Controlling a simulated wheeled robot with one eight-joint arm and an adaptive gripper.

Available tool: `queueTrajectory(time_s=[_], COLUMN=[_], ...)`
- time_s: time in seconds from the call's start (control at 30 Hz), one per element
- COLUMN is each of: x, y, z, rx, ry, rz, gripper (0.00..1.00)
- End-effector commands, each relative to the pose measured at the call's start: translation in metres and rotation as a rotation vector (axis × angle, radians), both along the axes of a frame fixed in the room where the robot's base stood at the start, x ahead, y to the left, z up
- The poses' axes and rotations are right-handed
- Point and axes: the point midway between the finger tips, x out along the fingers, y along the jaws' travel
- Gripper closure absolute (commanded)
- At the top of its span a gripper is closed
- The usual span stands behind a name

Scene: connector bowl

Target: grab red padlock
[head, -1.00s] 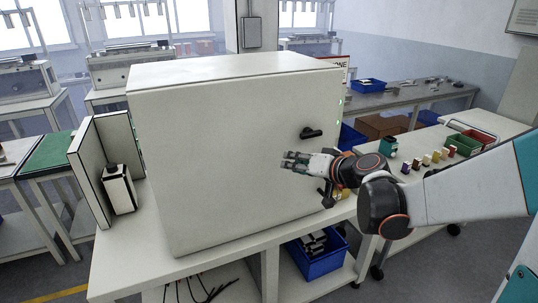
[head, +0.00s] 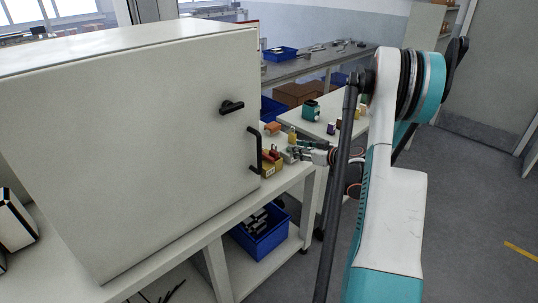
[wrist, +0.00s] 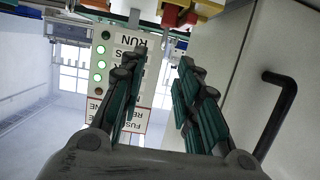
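A small red object (head: 271,154), which looks like the red padlock, sits at a yellow box (head: 271,168) on the bench, just right of the white cabinet. In the wrist view a red piece (wrist: 174,18) shows at the top edge, partly cut off, beside a yellow part (wrist: 208,8). My gripper (head: 291,154) is close to the right of the red object, partly hidden by my arm. In the wrist view my gripper (wrist: 158,62) has its two fingers apart with nothing between them. The red piece lies beyond the fingertips.
The white cabinet (head: 130,150) with a black bar handle (head: 255,151) stands close left of my gripper. A yellow padlock-like piece (head: 292,134) and an orange piece (head: 272,128) are just behind. A blue bin (head: 262,232) sits on the lower shelf. Open floor lies to the right.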

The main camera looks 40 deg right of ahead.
Motion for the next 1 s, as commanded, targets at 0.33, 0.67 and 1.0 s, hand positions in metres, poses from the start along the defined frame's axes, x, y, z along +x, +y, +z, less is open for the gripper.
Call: queueTrajectory(time_s=[0.33, 0.67, 1.0], x=[0.059, 0.082, 0.124], y=[0.006, 0.009, 0.015], z=[-0.019, -0.025, -0.035], rx=[0.001, 0.002, 0.001], ry=[-0.001, 0.000, 0.000], rz=[0.004, 0.003, 0.003], gripper=[0.70, 0.70, 0.70])
